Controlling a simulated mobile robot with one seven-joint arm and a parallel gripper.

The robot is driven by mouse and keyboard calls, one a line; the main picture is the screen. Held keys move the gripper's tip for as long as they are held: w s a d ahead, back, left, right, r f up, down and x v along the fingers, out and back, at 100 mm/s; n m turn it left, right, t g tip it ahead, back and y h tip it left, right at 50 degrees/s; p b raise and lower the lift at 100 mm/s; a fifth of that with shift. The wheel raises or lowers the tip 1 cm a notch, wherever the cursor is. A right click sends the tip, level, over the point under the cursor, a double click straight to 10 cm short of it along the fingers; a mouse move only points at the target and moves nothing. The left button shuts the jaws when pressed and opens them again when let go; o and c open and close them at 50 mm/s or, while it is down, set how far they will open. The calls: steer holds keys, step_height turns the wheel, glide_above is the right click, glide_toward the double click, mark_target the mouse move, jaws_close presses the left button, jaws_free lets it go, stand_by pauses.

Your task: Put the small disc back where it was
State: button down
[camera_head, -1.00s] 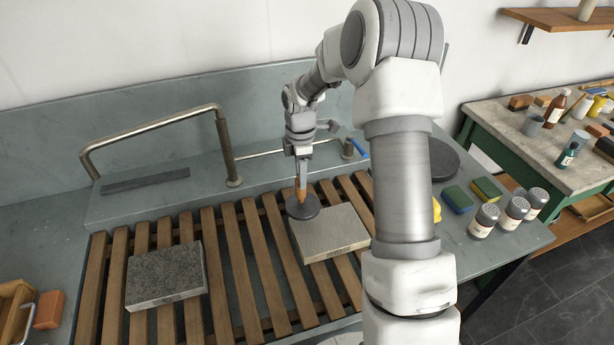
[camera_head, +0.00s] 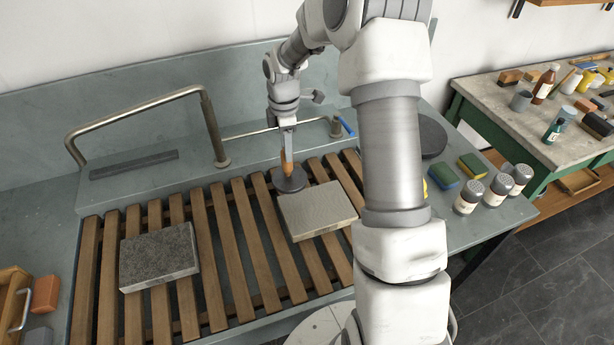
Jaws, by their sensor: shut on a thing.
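The small dark disc (camera_head: 289,182) has an upright wooden handle (camera_head: 286,160). My gripper (camera_head: 287,152) points down and is shut on this handle. The disc is at the back left corner of the pale stone slab (camera_head: 318,212), mostly behind its back edge. I cannot tell whether it touches the slab or hangs just above the slats. A larger dark disc (camera_head: 431,136) lies on the grey bench top at the right, partly hidden by my arm.
A wooden slatted rack (camera_head: 238,235) carries the pale slab and a dark speckled slab (camera_head: 160,255). A bent metal pipe (camera_head: 214,135) stands behind. Sponges (camera_head: 472,165) and several shaker jars (camera_head: 468,196) stand at the right. Slats between the slabs are bare.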

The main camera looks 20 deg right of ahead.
steer(key=s+m, duration=0.1)
steer(key=s+a+m, duration=0.1)
steer(key=m, duration=0.1)
steer(key=shift+a+f+m, duration=0.1)
steer(key=shift+f+m, duration=0.1)
steer(key=shift+m, duration=0.1)
steer(key=s+m, duration=0.2)
steer(key=m, duration=0.1)
steer(key=s+a+m, duration=0.1)
steer(key=shift+a+f+m, duration=0.1)
steer(key=shift+f+m, duration=0.3)
steer(key=s+a+f+m, duration=0.1)
steer(key=s+m, duration=0.5)
steer(key=m, duration=0.2)
steer(key=shift+a, duration=0.3)
